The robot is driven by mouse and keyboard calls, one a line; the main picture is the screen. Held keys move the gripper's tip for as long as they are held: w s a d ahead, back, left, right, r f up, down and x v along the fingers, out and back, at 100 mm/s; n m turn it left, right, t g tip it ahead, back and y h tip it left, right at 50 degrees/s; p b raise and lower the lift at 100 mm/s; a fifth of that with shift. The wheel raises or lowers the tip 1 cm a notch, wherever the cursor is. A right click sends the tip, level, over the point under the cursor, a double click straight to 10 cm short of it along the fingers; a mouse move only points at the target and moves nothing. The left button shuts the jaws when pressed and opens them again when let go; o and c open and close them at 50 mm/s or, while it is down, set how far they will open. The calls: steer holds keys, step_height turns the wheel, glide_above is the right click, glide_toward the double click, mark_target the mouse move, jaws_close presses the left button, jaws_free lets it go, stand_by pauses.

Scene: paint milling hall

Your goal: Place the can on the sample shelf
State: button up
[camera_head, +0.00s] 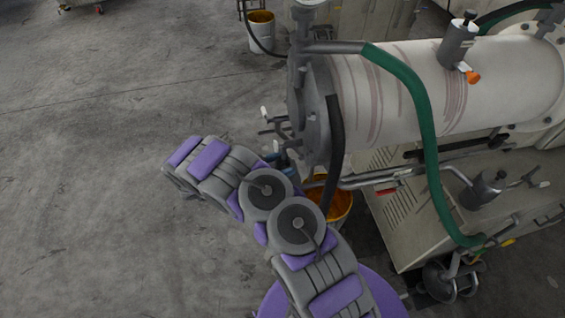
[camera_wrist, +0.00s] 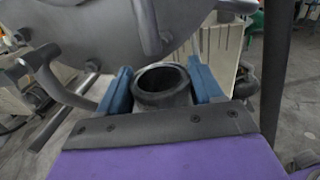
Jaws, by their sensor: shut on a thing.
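My gripper (camera_wrist: 159,72) is shut on a dark grey, round, open-topped can (camera_wrist: 165,98). Its two blue fingers stand on either side of the can, whose mouth shows between them. The can looks roughly upright and its inside is dark. In the head view my gripper (camera_head: 284,161) is a small blue patch beside the round end of the mill, partly behind my arm; the can cannot be made out there. I cannot make out the sample shelf in either view.
A large pale mill drum (camera_head: 395,95) with a green hose (camera_head: 425,125) fills the right side. A yellow bucket (camera_head: 338,203) stands below its end, and another bucket (camera_head: 262,32) stands at the back. The mill's pipes are close to my gripper. The left floor is clear.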

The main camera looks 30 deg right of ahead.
steer(key=shift+d+f, duration=0.1)
steer(key=shift+d, duration=0.15)
steer(key=shift+a+f+b, duration=0.15)
steer(key=shift+f+b, duration=0.15)
steer(key=shift+f, duration=0.15)
steer(key=o, duration=1.2)
steer(key=shift+w+a+f+p, duration=0.1)
steer(key=shift+w+a+p, duration=0.25)
steer(key=shift+a, duration=2.5)
steer(key=shift+w+a+r+p, duration=0.15)
steer(key=shift+w+a, duration=0.35)
steer(key=shift+a, duration=2.4)
steer(key=shift+w+a+f+p, duration=0.15)
steer(key=shift+w+a+p, duration=0.2)
steer(key=shift+a, duration=2.5)
